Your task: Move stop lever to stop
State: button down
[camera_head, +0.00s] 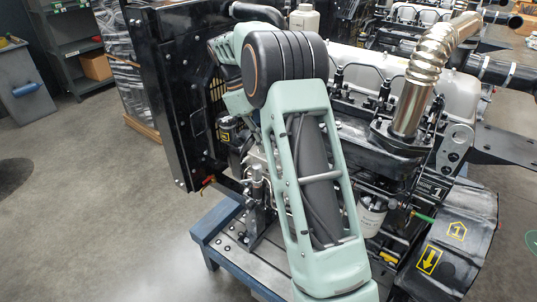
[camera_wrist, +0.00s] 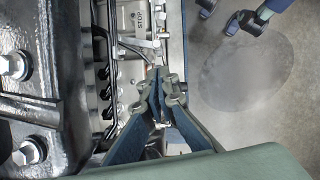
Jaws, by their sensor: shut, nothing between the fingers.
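In the wrist view, a metal plate (camera_wrist: 143,20) on the engine's side carries small stamped lettering that seems to read STOP, turned sideways. A pale metal bar (camera_wrist: 140,43), which looks like the stop lever, lies just below this lettering. My gripper (camera_wrist: 160,76) is shut and empty, its fingertips pointing up the picture, a little below and right of the bar. I cannot tell whether they touch it. In the head view, my arm covers this part of the engine (camera_head: 380,160), and neither the gripper nor the lever shows.
A black radiator (camera_head: 165,90) stands at the engine's left end. A blue stand (camera_head: 222,238) carries the engine. A flexible exhaust pipe (camera_head: 425,75) rises at the right. Black fuel lines (camera_wrist: 103,75) run left of the gripper. Open floor (camera_wrist: 240,80) lies to its right.

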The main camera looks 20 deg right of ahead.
jog(key=x, duration=0.8)
jog(key=shift+f, duration=0.4)
jog(key=shift+s+d, duration=0.1)
jog(key=shift+s, duration=0.05)
jog(key=shift+s+n, duration=0.25)
jog(key=shift+n, duration=0.05)
jog(key=shift+s, duration=0.1)
jog(key=s+d+n+t, duration=0.1)
jog(key=n, duration=0.1)
jog(key=s+n+t, duration=0.1)
jog(key=s+n, duration=0.1)
jog(key=s+d+n+h, duration=0.1)
jog(key=s+n, duration=0.1)
jog(key=n, duration=0.1)
jog(key=shift+s+d+r+t+p, duration=0.1)
jog(key=shift+s+d+t+p, duration=0.2)
jog(key=shift+t, duration=0.1)
jog(key=shift+s+d, duration=0.3)
jog(key=shift+d, duration=0.1)
jog(key=shift+s+d, duration=0.1)
